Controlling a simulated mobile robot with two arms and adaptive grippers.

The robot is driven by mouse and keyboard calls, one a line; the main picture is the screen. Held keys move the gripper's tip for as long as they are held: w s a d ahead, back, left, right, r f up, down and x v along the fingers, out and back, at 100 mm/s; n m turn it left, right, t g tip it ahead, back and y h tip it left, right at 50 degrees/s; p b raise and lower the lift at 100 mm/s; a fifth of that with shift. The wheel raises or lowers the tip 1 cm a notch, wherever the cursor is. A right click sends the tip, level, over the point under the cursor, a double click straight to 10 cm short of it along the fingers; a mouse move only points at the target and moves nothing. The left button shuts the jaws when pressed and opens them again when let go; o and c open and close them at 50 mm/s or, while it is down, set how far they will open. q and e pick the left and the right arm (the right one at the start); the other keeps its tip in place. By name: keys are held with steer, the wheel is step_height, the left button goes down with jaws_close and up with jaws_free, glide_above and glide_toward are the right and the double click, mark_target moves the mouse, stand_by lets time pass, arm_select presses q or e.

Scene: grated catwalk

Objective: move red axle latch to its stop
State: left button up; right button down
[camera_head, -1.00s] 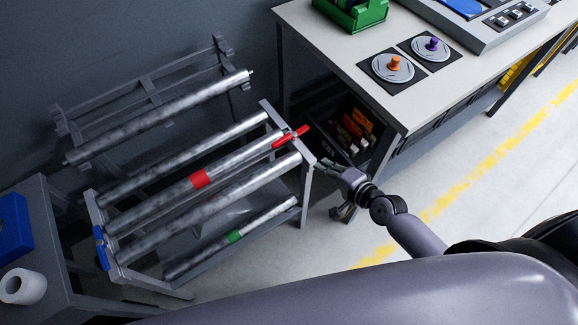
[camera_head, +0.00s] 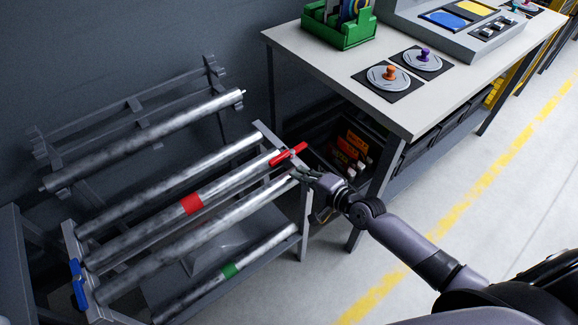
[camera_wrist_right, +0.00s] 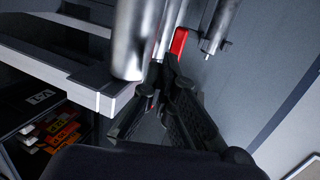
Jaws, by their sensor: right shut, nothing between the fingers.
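The red axle latch (camera_head: 289,154) is a short red bar at the right end of the rack, lying across the end rail beside the ends of the steel axles. My right gripper (camera_head: 302,177) is shut and empty at that end rail, just below and to the right of the latch in the head view. In the right wrist view the latch (camera_wrist_right: 179,42) shows as a red piece just beyond my dark fingertips (camera_wrist_right: 170,68). I cannot tell whether they touch it. My left gripper is not in view.
A workbench (camera_head: 330,63) stands close to the right, with dark bins below. Open floor lies right.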

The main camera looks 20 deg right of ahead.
mark_target(280, 161)
steer(key=x, duration=0.2)
steer(key=r+x, duration=0.1)
steer(key=x, duration=0.1)
steer(key=shift+w+a, duration=0.15)
steer(key=shift+w, duration=0.2)
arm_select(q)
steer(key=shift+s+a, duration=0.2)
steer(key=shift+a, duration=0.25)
arm_select(e)
steer(key=shift+w+a, duration=0.1)
steer(key=shift+w+a, duration=0.35)
steer(key=shift+w, duration=0.15)
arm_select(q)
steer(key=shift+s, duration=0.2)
arm_select(e)
steer(key=shift+r, duration=0.1)
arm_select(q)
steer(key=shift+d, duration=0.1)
arm_select(e)
steer(key=shift+s, duration=0.15)
